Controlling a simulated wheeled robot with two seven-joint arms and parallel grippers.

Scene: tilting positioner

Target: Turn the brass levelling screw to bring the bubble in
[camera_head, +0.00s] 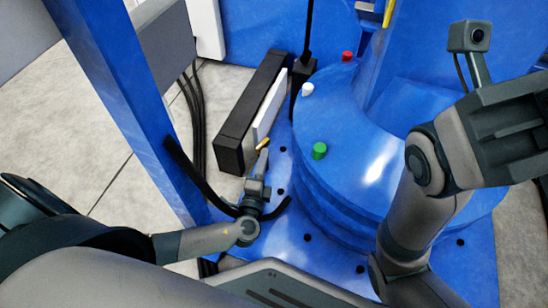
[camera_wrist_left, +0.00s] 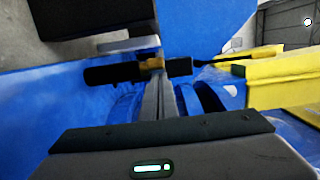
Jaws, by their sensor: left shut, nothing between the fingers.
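The brass levelling screw (camera_head: 263,143) is a small gold-coloured piece beside the black and white bars in the head view. In the left wrist view the brass screw (camera_wrist_left: 152,63) shows at the far end of the fingers, in front of a dark bar. My left gripper (camera_head: 258,158) is shut and empty, its tips at or very close to the screw; I cannot tell whether they touch. The closed fingers run up the middle of the left wrist view (camera_wrist_left: 157,82). My right gripper (camera_head: 505,130) is raised at the right; its fingers are not clear. I cannot make out a bubble for certain.
A round blue base (camera_head: 335,110) carries green (camera_head: 320,151), white (camera_head: 308,89) and red (camera_head: 347,56) knobs. A black block (camera_head: 235,135) stands beside the screw. A blue post (camera_head: 110,85) and black cables are at the left. Yellow parts (camera_wrist_left: 285,80) show at right.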

